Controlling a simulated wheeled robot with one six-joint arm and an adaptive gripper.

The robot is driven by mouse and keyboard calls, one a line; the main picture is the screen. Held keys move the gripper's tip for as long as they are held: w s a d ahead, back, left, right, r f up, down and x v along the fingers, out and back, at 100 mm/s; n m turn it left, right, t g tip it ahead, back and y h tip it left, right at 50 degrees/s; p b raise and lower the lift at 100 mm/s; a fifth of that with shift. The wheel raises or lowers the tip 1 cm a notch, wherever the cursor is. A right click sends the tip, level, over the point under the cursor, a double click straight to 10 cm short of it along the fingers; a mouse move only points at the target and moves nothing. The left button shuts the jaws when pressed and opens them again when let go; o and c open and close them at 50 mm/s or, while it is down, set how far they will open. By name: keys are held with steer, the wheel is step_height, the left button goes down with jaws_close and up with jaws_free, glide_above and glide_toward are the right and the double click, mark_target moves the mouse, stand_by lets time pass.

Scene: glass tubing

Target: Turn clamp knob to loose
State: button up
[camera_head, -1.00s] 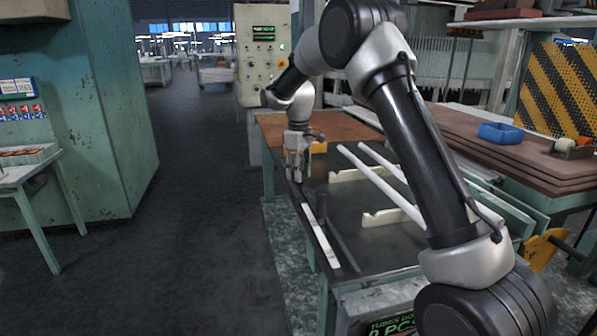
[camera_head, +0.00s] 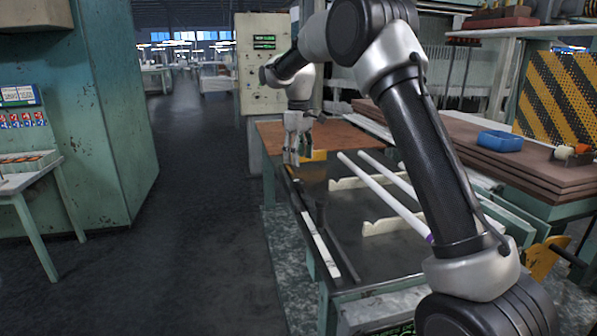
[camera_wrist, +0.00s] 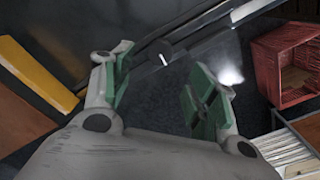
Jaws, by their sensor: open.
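In the wrist view a dark round knob (camera_wrist: 165,56) with a short white line on its face lies beyond my fingertips, between them and apart from both. I take it for the clamp knob. My gripper (camera_wrist: 160,85) is open and empty, with green pads on its two fingers. In the head view my gripper (camera_head: 291,158) points down over the far left part of the dark bench (camera_head: 375,250). I cannot make out the knob in the head view.
Two white tubes (camera_head: 378,190) lie on notched white supports (camera_head: 395,223) on the bench. A yellow block (camera_head: 315,155) is close to the gripper. The wrist view shows a red box (camera_wrist: 290,62) at right. The left aisle is clear.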

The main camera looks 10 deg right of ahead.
steer(key=shift+r, duration=1.85)
steer(key=f, duration=0.1)
steer(key=s+f+m, duration=0.1)
steer(key=f, duration=0.1)
steer(key=shift+s+d+f+m, duration=0.15)
steer(key=shift+f+m, duration=0.05)
steer(key=shift+m, duration=0.1)
steer(key=s+d+r+m+t, duration=0.1)
steer(key=s+d, duration=0.3)
steer(key=s, duration=1)
steer(key=s+d+r+m+t, duration=0.2)
steer(key=s+d, duration=0.3)
steer(key=s, duration=0.8)
steer(key=s+d+r+m+t, duration=0.1)
steer(key=s+d, duration=0.4)
steer(key=s, duration=0.9)
steer(key=shift+s+d+r+m, duration=0.3)
steer(key=shift+r+m, duration=0.5)
steer(key=shift+m, duration=0.6)
